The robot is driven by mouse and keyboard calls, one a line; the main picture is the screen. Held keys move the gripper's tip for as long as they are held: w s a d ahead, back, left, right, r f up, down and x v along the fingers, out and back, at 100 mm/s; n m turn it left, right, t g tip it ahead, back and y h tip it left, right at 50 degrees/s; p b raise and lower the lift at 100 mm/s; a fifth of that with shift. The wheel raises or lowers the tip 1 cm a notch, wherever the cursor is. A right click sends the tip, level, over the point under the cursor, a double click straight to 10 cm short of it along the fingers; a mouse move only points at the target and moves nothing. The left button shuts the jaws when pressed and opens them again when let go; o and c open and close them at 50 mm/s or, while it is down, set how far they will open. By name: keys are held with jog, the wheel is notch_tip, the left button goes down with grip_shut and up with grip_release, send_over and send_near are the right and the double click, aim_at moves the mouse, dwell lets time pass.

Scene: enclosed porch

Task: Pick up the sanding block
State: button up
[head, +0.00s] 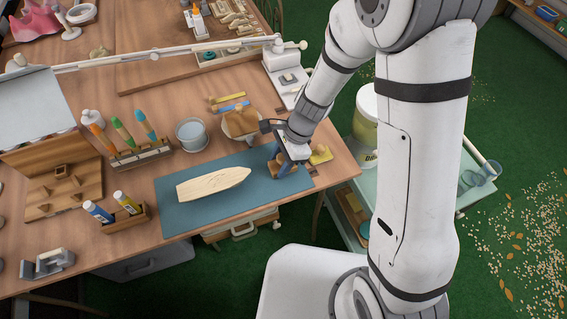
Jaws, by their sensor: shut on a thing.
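My gripper (285,166) is at the right end of the blue-grey mat (215,212) on the wooden workbench, pointing down. It is shut on a small brown block (275,167), which looks like the sanding block. The gripper and wrist cover part of the block. I cannot tell whether the block still touches the mat. A pale wooden boat-shaped piece (213,184) lies on the mat to the left of the gripper.
A yellow piece (321,154) lies just right of the gripper. A cart (450,185) with a bucket stands right.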

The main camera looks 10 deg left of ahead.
aim_at(280, 158)
jog(key=shift+c, duration=1.3)
notch_tip(280, 158, up, 10)
jog(key=shift+p, duration=0.75)
jog(key=o, duration=0.5)
jog(key=c, duration=0.4)
